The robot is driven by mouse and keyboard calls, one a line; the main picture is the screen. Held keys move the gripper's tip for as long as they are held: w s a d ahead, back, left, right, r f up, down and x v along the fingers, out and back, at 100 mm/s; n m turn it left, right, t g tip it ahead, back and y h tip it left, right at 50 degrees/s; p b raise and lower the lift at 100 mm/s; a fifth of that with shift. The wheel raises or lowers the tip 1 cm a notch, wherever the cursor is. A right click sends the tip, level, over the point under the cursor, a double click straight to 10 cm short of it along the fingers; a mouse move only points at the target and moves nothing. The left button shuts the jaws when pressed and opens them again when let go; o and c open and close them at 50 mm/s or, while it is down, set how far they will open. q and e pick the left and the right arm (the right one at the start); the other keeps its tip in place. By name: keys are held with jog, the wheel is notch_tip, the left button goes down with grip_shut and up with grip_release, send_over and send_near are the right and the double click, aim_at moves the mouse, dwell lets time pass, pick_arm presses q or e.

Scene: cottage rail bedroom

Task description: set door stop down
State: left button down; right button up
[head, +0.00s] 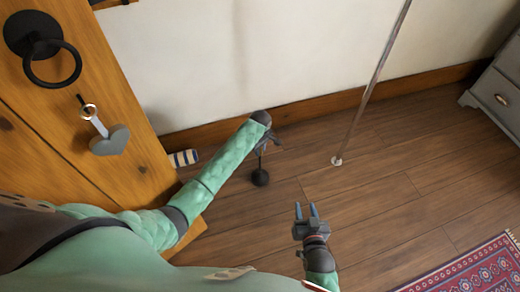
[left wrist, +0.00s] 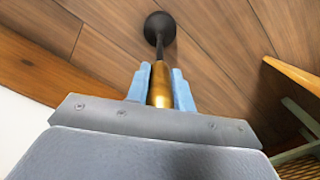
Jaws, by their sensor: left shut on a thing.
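The door stop has a dark round end (head: 260,177), a thin dark stem and a brass-coloured grip part (left wrist: 160,85). My left gripper (head: 266,142) is shut on it; in the left wrist view the blue fingers (left wrist: 161,84) close on either side of the brass part. In the head view the round end hangs below the gripper, over the wooden floor. I cannot tell whether it touches the boards.
A wooden door (head: 75,110) with a black ring and a grey heart tag stands at left. A striped roll (head: 183,158) lies by its edge. A thin pole (head: 370,90) meets the floor. A patterned rug (head: 475,272) and grey drawers (head: 497,98) are at right. The middle floor is clear.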

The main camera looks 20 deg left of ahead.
pick_arm(q)
jog(key=c, duration=1.2)
grip_release()
